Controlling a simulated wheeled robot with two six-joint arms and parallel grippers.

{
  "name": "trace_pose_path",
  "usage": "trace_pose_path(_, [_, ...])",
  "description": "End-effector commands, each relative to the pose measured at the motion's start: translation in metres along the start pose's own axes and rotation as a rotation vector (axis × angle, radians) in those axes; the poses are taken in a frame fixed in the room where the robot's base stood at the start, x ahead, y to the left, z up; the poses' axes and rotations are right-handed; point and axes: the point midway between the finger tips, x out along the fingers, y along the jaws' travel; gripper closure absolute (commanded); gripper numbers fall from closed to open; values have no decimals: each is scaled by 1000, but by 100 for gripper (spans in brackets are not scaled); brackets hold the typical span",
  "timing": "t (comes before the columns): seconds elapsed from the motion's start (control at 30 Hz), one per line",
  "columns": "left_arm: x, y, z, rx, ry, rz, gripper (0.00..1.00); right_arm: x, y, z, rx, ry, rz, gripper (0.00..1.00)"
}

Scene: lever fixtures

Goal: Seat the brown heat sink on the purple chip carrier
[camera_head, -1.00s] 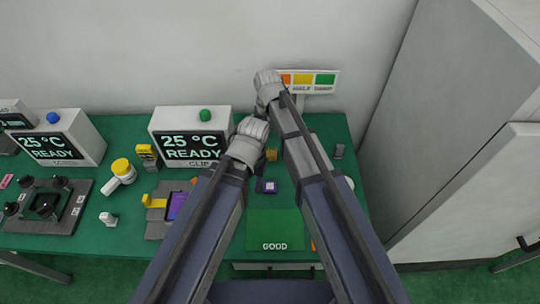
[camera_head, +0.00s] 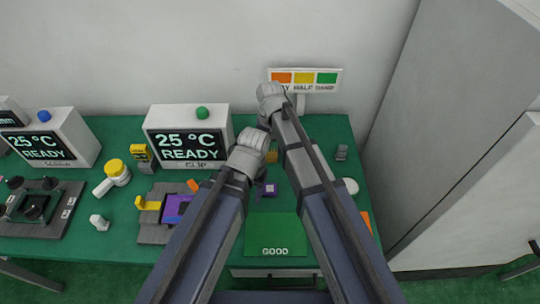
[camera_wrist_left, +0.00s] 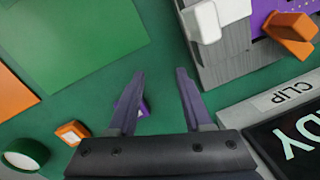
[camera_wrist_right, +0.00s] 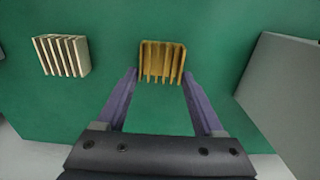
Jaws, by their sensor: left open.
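The brown heat sink (camera_wrist_right: 162,62), finned and golden brown, stands on the green table, also visible in the head view (camera_head: 271,156). My right gripper (camera_wrist_right: 160,78) is open, its fingertips near the heat sink's two sides; contact cannot be told. A purple plate (camera_head: 174,208), apparently the chip carrier, lies in a grey fixture (camera_head: 153,234) with yellow and orange levers, partly behind my left arm. The left wrist view shows part of it (camera_wrist_left: 262,14). My left gripper (camera_wrist_left: 158,80) is open over the table, with a small purple block (camera_wrist_left: 143,108) partly behind one finger.
A pale finned block (camera_wrist_right: 62,56) stands left of the heat sink in the right wrist view. The CLIP display (camera_head: 187,140) stands behind the fixture. A green GOOD mat (camera_head: 275,234) lies in front. An orange lever (camera_wrist_left: 290,34) sticks up from the fixture.

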Motion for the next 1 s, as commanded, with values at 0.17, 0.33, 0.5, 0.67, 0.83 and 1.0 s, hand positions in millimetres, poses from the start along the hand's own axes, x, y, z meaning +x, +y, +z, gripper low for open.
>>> trace_pose_path(0.17, [0,0,0,0,0,0,50,0,0,0,0,0,0,52])
trace_pose_path(0.33, [0,0,0,0,0,0,50,0,0,0,0,0,0,71])
trace_pose_path(0.5, [0,0,0,0,0,0,50,0,0,0,0,0,0,90])
trace_pose_path(0.67, [0,0,0,0,0,0,50,0,0,0,0,0,0,94])
trace_pose_path(0.83, [-2,0,0,0,0,0,50,-2,0,0,0,0,0,94])
trace_pose_path(1.0, [-11,-1,1,0,0,0,50,-11,0,0,0,0,0,94])
